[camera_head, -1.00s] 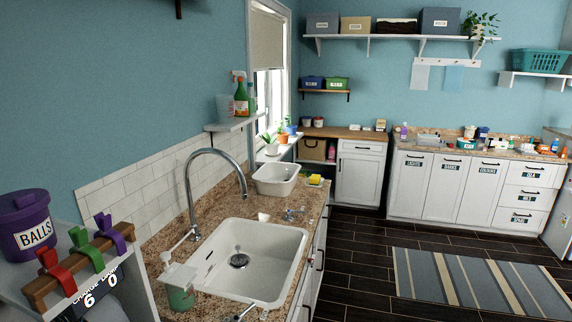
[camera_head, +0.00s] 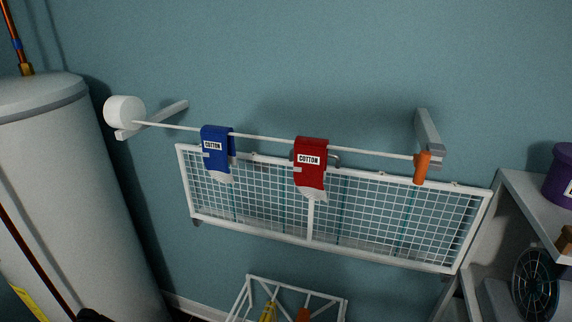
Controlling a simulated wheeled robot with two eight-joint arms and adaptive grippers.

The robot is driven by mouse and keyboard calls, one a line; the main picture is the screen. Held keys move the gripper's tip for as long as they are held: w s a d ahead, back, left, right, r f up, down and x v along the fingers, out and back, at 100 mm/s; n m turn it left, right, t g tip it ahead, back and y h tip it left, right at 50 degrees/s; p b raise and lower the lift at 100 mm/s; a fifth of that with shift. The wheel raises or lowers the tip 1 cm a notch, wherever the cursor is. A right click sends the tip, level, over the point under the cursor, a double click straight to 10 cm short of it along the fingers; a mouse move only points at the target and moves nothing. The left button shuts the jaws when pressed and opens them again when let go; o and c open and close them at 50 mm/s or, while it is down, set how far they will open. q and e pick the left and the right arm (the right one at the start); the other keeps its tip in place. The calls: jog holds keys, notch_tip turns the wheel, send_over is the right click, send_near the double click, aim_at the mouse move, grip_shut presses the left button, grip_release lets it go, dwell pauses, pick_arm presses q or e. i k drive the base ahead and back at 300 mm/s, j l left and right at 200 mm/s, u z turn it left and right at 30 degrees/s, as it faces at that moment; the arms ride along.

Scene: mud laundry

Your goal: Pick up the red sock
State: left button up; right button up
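The red sock (camera_head: 311,168) hangs over a thin white rail in the middle of the view. It has a white label reading COTTON and a pale toe at its lower end. A blue sock (camera_head: 216,152) with the same label hangs on the rail to its left.
The rail (camera_head: 265,139) is fixed to the blue wall, with an orange handle (camera_head: 422,168) at its right end. A white wire rack (camera_head: 400,225) is behind and below. A large grey tank (camera_head: 75,190) stands left; a shelf (camera_head: 525,200) is right.

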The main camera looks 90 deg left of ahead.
aim_at(310, 154)
jog(key=k+u, duration=0.1)
jog(key=u, duration=0.4)
jog(key=k+u, duration=0.1)
jog(key=u, duration=0.4)
jog(key=j+u, duration=0.1)
jog(key=u, duration=0.35)
jog(key=l+u, duration=0.25)
jog(key=u, duration=0.2)
jog(key=l+u, duration=0.2)
jog(key=u, duration=0.3)
jog(key=k+l+u, duration=0.1)
jog(key=u, duration=0.35)
jog(key=k+l+u, duration=0.15)
jog(key=u, duration=0.35)
jog(key=i+l, duration=0.35)
jog(key=j, duration=1.15)
jog(key=k, duration=0.05)
